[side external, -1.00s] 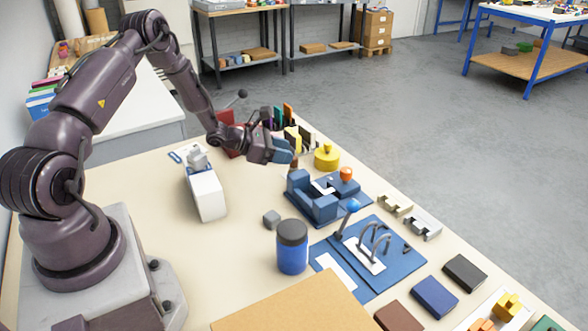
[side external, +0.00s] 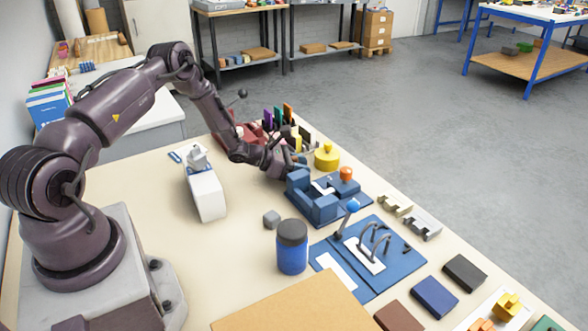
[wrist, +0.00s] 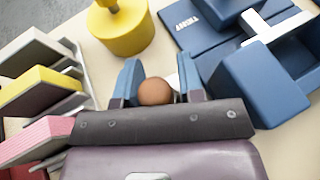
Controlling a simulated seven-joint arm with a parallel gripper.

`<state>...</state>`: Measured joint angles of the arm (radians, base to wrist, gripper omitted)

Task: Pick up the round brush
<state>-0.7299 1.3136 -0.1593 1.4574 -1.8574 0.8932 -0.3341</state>
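A round brown knob (wrist: 154,91), which looks like the top of the round brush, shows between my fingers in the wrist view. Its lower part is hidden behind my gripper body, so I cannot see bristles. My gripper (wrist: 158,78) is open, with one blue finger on each side of the knob; a small gap shows on the right, and I cannot tell whether the left finger touches. In the side view my gripper (side external: 288,163) is low over the table, and the brush is not clearly visible there.
A yellow round object with a knob (wrist: 120,30) stands just beyond my fingers. A blue block fixture (wrist: 262,85) is close on the right. A rack of coloured upright pieces (wrist: 38,90) is close on the left. A blue jar (side external: 292,250) stands nearer the camera.

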